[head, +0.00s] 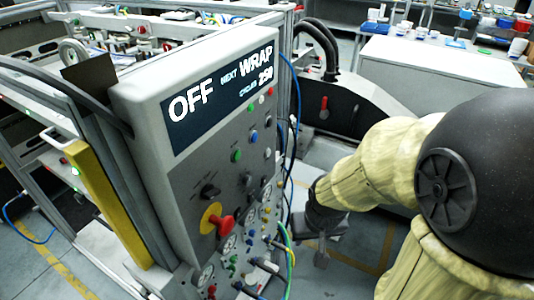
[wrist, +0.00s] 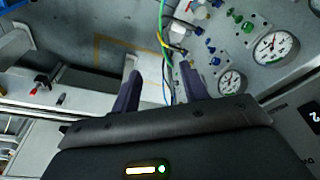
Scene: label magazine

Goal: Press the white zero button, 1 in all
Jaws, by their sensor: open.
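The grey control panel (head: 190,165) stands left of my arm in the head view, its display (head: 222,95) reading OFF, NEXT WRAP and CYCLES 250. A small whitish button (head: 262,99) sits just below the display's right end, next to a red one. Its label is too small to read, so I cannot confirm it is the zero button. My gripper (head: 322,240) is right of the panel's lower part, apart from it. In the wrist view my gripper (wrist: 160,86) is open, with nothing between its two dark fingers.
A red knob on a yellow plate (head: 221,222) sticks out of the panel. Green and blue cables (head: 289,255) hang at its right edge. Gauges (wrist: 273,46) show in the wrist view. A white bench (head: 425,75) stands behind; grey floor lies beneath my gripper.

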